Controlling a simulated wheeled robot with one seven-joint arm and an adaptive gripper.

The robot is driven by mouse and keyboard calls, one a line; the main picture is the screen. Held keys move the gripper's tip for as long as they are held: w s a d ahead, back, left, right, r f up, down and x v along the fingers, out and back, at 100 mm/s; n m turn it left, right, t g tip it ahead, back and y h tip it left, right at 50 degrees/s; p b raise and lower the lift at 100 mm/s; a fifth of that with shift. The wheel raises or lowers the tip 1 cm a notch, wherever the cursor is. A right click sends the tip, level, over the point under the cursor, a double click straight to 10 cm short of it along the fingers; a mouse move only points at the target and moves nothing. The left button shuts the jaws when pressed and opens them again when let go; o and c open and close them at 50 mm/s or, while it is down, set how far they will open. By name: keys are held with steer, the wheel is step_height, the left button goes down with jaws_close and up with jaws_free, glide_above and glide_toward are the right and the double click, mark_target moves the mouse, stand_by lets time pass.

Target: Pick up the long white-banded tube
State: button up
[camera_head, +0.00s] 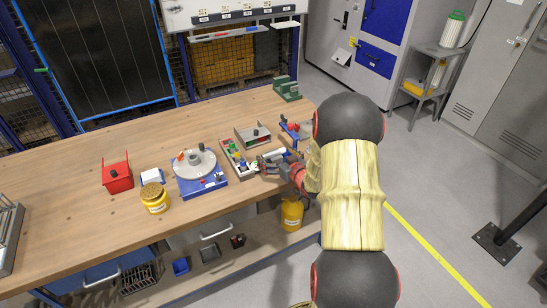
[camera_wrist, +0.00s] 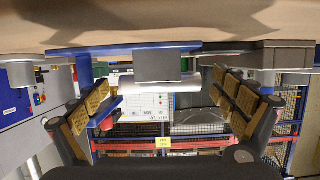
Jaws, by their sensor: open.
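My gripper (camera_head: 268,164) is low over the right part of the workbench in the head view, reaching left from my arm. In the wrist view my gripper (camera_wrist: 166,98) is open, with a tan-padded finger on each side. A pale, whitish cylinder (camera_wrist: 190,84) lies crosswise between the fingers, partly behind a grey block. A white, tube-like piece (camera_head: 277,155) shows just beside my gripper in the head view. I cannot tell for certain that either is the white-banded tube. My fingers and arm hide part of this area.
A parts tray (camera_head: 228,150) with coloured pieces is left of my gripper, and a grey box (camera_head: 253,136) stands behind. A blue-based rotary jig (camera_head: 200,183), yellow tub (camera_head: 154,203) and red box (camera_head: 117,178) are farther left.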

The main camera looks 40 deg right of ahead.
steer(key=shift+x, duration=0.8)
steer(key=shift+r, duration=0.1)
steer(key=shift+c, duration=0.7)
steer(key=c, duration=1.1)
steer(key=shift+c, duration=0.3)
steer(key=shift+r, duration=0.15)
